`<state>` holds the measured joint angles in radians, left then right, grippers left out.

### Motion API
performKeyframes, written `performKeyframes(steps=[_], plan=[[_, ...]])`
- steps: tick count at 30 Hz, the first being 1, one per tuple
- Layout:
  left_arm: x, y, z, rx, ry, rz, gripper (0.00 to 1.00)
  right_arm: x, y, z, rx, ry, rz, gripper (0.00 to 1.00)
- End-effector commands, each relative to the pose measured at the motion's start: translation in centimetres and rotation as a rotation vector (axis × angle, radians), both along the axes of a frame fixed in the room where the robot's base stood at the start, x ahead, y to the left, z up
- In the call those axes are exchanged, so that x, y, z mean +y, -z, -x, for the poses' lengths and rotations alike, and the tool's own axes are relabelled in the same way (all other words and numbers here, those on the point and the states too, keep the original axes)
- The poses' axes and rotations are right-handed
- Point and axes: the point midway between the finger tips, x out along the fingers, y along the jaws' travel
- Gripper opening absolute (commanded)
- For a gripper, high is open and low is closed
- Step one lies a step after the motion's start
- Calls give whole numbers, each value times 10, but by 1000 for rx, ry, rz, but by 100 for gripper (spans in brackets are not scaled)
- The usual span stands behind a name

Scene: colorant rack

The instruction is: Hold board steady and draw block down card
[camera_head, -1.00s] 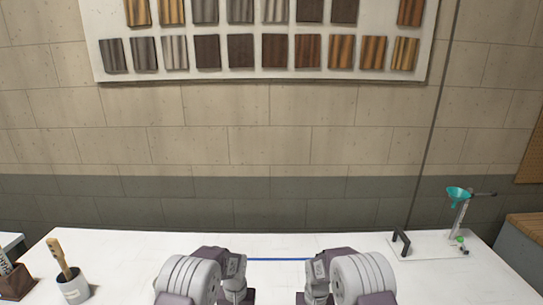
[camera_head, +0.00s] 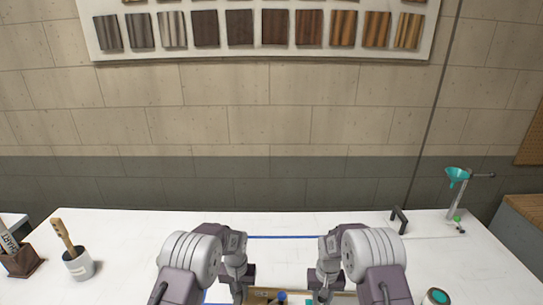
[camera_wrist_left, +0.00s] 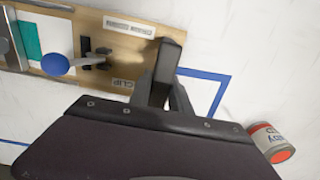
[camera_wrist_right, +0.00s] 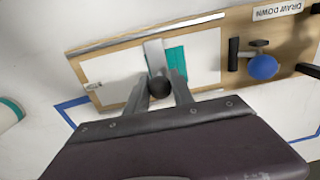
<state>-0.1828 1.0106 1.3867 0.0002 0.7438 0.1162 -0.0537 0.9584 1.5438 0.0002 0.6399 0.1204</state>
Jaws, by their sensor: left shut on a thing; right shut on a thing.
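The wooden draw-down board (camera_head: 262,293) lies on the table and shows at the bottom edge of the head view. My left gripper (camera_wrist_left: 162,88) is shut on the black handle (camera_wrist_left: 168,60) at the board's clip end. The blue-knobbed clip lever (camera_wrist_left: 55,65) is beside it. My right gripper (camera_wrist_right: 160,88) is shut on the dark round knob of the metal draw-down block (camera_wrist_right: 154,52). The block sits on the white card (camera_wrist_right: 112,72). A teal paint patch (camera_wrist_right: 176,63) shows on the card beside the block. In the head view the fingertips are partly hidden.
Blue tape (camera_wrist_left: 213,90) marks the table around the board. A small red-labelled can (camera_wrist_left: 270,143) stands near the clip end, and a teal cup (camera_head: 437,296) stands on the right.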

Motion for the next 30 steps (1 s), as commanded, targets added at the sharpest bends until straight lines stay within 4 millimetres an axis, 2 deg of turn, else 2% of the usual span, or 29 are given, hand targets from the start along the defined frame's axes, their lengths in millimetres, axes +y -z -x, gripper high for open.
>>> performKeyframes(steps=[10,21,30], plan=[[1,2,2,7,0,-2,0,-3,0,0,-2,0,1,0],[2,2,2,7,0,-2,0,-22,0,1,-2,1,1,0],[1,2,2,7,0,-2,0,-23,0,1,-2,1,1,0]])
